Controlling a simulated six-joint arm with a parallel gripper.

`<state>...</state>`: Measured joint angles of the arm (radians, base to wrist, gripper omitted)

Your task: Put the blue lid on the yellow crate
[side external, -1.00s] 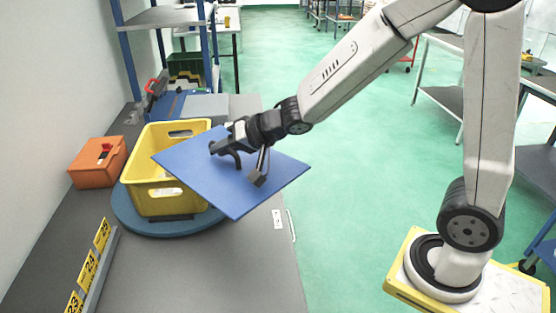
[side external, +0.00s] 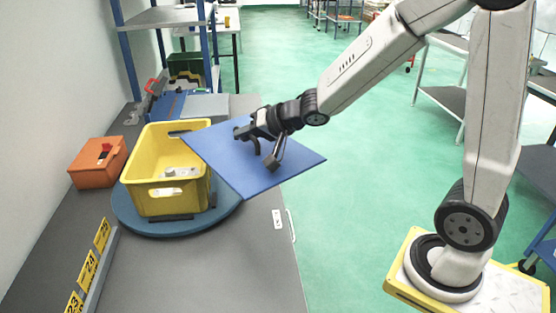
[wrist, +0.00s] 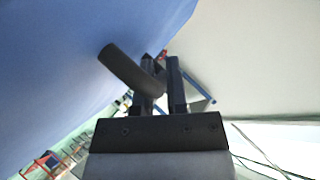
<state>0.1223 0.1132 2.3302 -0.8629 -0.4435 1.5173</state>
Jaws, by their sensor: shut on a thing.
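The blue lid (side external: 285,170) is a flat square panel held in the air, tilted, to the right of the yellow crate and slightly above it. Its left corner overlaps the crate's rim in the side view. My gripper (side external: 243,133) is shut on the lid's dark handle; in the wrist view the gripper (wrist: 161,88) has the dark curved handle (wrist: 128,68) by its fingers, with the lid (wrist: 80,60) filling the upper left. The yellow crate (side external: 145,200) stands open and upright on a round blue turntable (side external: 130,217). A light grey part (side external: 180,173) shows inside it.
An orange box (side external: 95,170) stands left of the crate by the wall. A rail with yellow number tags (side external: 88,272) runs along the bench's (side external: 190,275) front left. A blue-framed shelf (side external: 165,18) stands behind. Open green floor lies to the right.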

